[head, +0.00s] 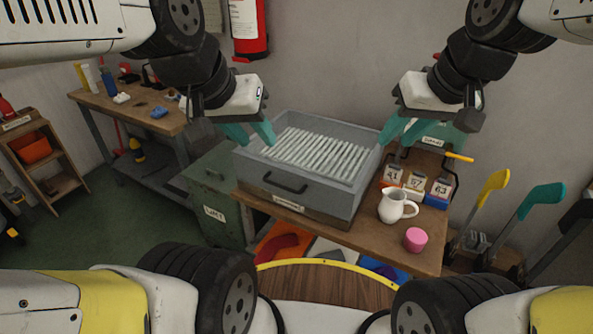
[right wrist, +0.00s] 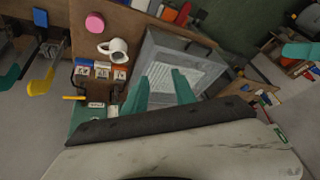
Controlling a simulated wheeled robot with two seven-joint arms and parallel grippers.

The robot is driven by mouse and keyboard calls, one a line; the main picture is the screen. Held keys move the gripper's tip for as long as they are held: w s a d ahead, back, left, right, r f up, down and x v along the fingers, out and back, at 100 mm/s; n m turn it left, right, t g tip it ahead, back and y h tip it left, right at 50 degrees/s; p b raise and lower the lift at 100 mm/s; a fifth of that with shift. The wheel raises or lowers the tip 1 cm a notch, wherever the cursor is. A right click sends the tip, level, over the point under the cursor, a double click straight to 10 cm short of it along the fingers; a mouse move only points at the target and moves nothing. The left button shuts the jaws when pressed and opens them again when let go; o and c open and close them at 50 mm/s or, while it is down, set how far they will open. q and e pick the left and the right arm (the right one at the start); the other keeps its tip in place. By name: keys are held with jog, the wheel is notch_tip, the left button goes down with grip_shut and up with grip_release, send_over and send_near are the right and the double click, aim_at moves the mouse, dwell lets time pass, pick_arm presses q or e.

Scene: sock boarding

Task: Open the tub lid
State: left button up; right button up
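A grey tub (head: 358,190) stands on the wooden table, with a dark handle (head: 285,183) and a pale label on its front. White slats (head: 318,150) show inside its rim, and I cannot make out a separate lid. The tub also shows in the right wrist view (right wrist: 152,52). My left gripper (head: 250,136) is open and empty above the tub's back left corner. My right gripper (head: 402,136) is open and empty near its back right side. Its teal fingers stand apart in front of the tub in the right wrist view (right wrist: 160,85).
A white jug (head: 395,207), a pink cylinder (head: 415,239) and several numbered blocks (head: 414,181) stand right of the tub. A labelled green box (head: 212,180) is at its left. Yellow (head: 490,190) and teal (head: 540,200) foot-like forms stand at the right.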

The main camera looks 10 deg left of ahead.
jog(key=n+g+h, duration=0.3)
jog(key=n+h, duration=0.1)
jog(key=n, duration=0.7)
send_near(279, 186)
jog(key=f, duration=0.2)
jog(key=w+f, duration=0.1)
jog(key=f, duration=0.2)
jog(key=d+f, duration=0.1)
jog(key=f, duration=0.1)
jog(key=shift+w+f, duration=0.2)
jog(key=shift+w, duration=0.15)
jog(key=shift+c, duration=0.2)
grip_shut()
jog(key=shift+r, duration=0.1)
